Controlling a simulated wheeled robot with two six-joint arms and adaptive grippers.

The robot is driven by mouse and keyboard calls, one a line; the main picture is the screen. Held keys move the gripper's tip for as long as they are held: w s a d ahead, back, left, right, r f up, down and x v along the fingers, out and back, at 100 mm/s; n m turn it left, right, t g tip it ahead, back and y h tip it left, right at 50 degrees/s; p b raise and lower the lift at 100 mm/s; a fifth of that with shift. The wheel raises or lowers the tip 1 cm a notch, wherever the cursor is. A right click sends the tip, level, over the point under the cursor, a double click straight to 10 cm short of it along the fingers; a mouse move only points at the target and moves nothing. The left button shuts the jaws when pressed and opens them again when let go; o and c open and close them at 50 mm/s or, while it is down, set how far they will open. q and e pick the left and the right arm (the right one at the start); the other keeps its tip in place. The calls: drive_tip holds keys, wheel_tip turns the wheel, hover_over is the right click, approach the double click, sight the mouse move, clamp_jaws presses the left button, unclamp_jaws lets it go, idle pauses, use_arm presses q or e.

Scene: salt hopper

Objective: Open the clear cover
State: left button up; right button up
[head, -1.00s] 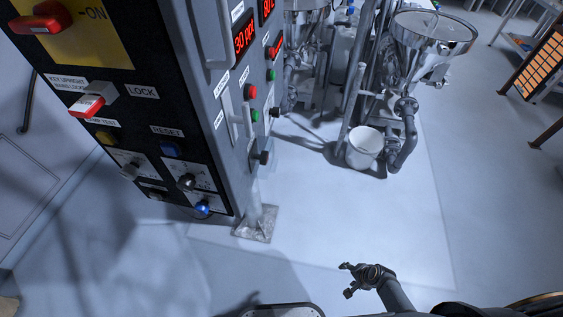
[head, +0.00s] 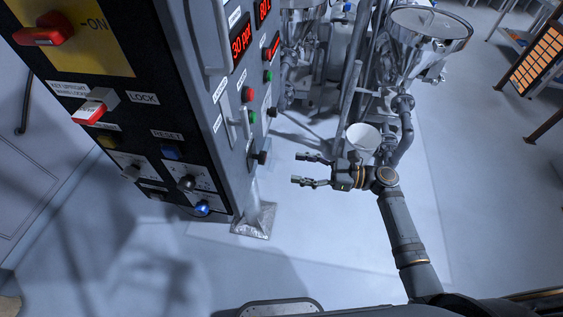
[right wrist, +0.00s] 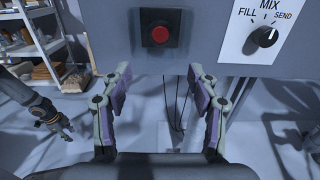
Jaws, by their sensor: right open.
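On the cabinet's side face, in the head view, a pale upright plate (head: 229,118) with a slim handle stands beside a red and a green button. It may be the clear cover, but I cannot tell for sure. My right gripper (head: 312,170) is open and empty, in the air to the right of the cabinet, its fingers pointing left towards it. In the right wrist view the fingers (right wrist: 160,95) are spread, with a red button (right wrist: 160,34) on a black square beyond and above the gap. An arm at left there, seemingly my left, ends in a gripper (right wrist: 62,128) too small to read.
The cabinet (head: 190,100) fills the left of the head view. A steel hopper (head: 430,40) and a white bucket (head: 362,139) stand behind my right arm. A FILL-MIX-SEND dial (right wrist: 268,37) sits right of the red button. The floor in front is clear.

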sight(269, 163)
drive_tip(key=p+x, duration=0.1)
drive_tip(key=x, duration=0.5)
clamp_jaws()
